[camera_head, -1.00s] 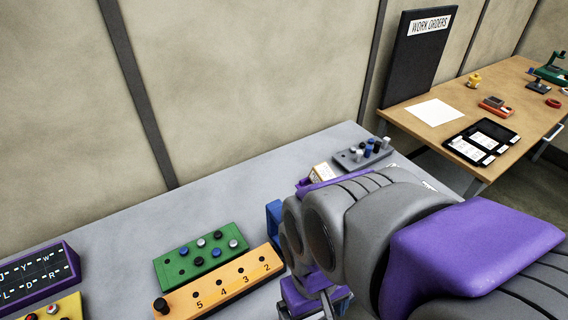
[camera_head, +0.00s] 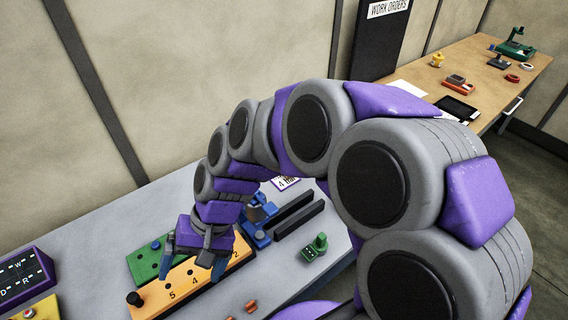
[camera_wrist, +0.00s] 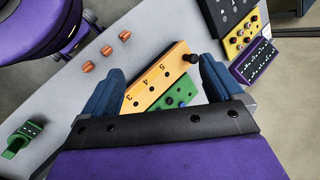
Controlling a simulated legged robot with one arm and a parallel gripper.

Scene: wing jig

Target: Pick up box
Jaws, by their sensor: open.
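An orange box (camera_head: 155,295) with a black knob at one end and printed numbers lies on the grey bench. It also shows in the wrist view (camera_wrist: 152,84). A green box (camera_head: 142,264) with small pegs lies against its far side and shows in the wrist view (camera_wrist: 184,93). My gripper (camera_head: 193,266) is open above these two boxes, pointing down, and hides part of both. In the wrist view its blue fingers (camera_wrist: 160,72) stand apart, with the orange box between and beyond them. Nothing is held. I cannot tell how high the fingertips are above the boxes.
A purple panel with letters (camera_head: 24,277) and a yellow box (camera_head: 40,308) stand at the left. A wooden table (camera_head: 487,85) stands behind at right.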

